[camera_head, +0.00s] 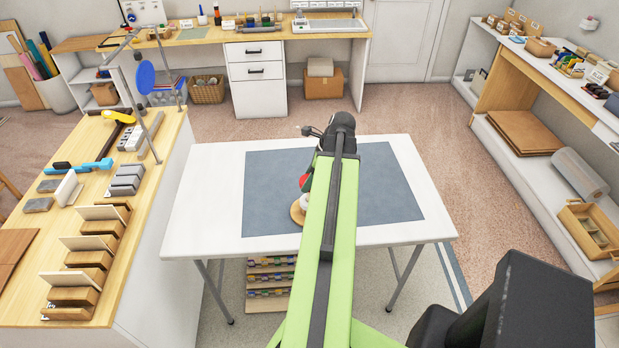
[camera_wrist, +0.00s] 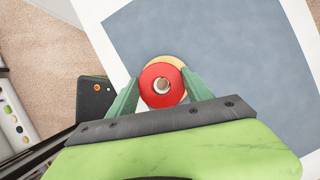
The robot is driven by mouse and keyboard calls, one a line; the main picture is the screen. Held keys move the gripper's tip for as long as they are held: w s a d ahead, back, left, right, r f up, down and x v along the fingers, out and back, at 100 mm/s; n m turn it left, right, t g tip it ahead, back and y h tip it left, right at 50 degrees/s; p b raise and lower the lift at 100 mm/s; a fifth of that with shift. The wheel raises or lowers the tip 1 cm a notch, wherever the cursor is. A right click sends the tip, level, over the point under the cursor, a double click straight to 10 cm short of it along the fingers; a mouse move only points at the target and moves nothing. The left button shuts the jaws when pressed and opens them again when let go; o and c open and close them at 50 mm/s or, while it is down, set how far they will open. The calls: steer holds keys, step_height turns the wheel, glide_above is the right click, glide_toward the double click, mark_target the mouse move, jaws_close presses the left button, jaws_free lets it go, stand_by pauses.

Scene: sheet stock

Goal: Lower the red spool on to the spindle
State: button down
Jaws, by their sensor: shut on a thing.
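The red spool (camera_wrist: 150,95) is between the two green fingers of my gripper (camera_wrist: 160,92) in the wrist view, and the gripper is shut on it. A pale shaft tip shows inside the spool's centre hole. A round wooden base (camera_wrist: 168,60) shows just past the spool's far edge. In the head view, my green arm hides most of this. Only a sliver of the red spool (camera_head: 305,184) and part of the wooden base (camera_head: 297,212) show left of the arm. The height of the spool above the base cannot be told.
The base stands on a blue-grey mat (camera_head: 270,190) on a white table (camera_head: 200,190). The mat is otherwise clear. A wooden counter (camera_head: 140,190) with tools and sanding blocks stands at left. Shelves (camera_head: 540,110) line the right wall.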

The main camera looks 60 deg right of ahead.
steer(key=shift+f+b, duration=0.4)
stand_by(0.5)
steer(key=shift+f+b, duration=0.8)
steer(key=shift+f+b, duration=0.9)
steer(key=shift+f, duration=0.1)
steer(key=shift+f+b, duration=1.35)
steer(key=shift+b, duration=0.1)
